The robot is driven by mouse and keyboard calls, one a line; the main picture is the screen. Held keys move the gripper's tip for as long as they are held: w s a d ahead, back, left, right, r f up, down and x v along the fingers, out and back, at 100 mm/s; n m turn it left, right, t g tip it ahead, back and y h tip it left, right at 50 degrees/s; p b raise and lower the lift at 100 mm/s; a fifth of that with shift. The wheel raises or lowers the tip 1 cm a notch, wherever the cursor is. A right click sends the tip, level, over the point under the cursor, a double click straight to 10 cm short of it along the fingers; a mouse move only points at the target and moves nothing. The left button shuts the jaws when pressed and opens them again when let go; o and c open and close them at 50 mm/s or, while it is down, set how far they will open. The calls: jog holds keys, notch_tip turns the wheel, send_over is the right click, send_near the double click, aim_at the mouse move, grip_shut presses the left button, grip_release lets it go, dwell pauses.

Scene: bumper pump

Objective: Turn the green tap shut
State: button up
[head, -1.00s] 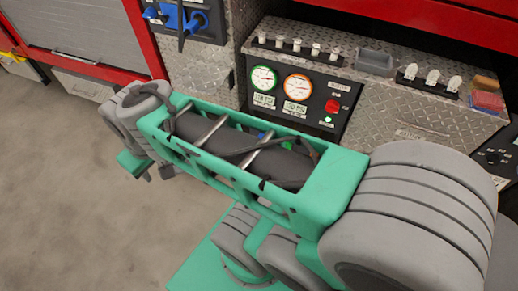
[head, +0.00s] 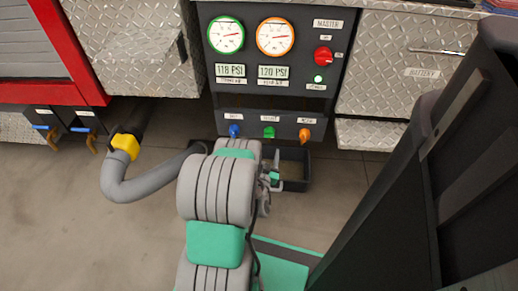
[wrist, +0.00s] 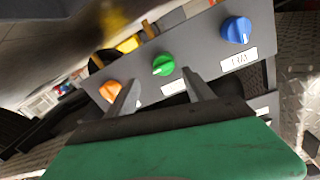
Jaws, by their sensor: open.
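The green tap (head: 269,132) is a small knob in the middle of a dark panel row, between a blue tap (head: 234,130) and an orange tap (head: 304,134). The wrist view shows the green tap (wrist: 163,65) just beyond and between my open fingertips, with a gap between. My gripper (wrist: 160,78) is open and empty. In the head view my gripper (head: 268,178) is small and partly hidden behind my arm, just below the panel. In the wrist view the blue tap (wrist: 236,30) is right and the orange tap (wrist: 110,90) is left.
Two gauges (head: 250,36), a red button (head: 323,55) and a green light sit above the taps. A black tray (head: 295,170) stands on the floor below. A grey hose with a yellow coupling (head: 125,142) lies to the left. Open floor is at the lower left.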

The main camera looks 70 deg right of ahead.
aim_at(268, 137)
jog(key=shift+w+d+r, duration=0.1)
jog(key=shift+w+d, duration=0.2)
jog(key=shift+d, duration=0.95)
jog(key=shift+w+d, duration=0.25)
jog(key=shift+d, duration=1)
jog(key=shift+w+d+r, duration=0.1)
jog(key=shift+w+d, duration=0.2)
jog(key=shift+d, duration=0.95)
jog(key=c, duration=1.3)
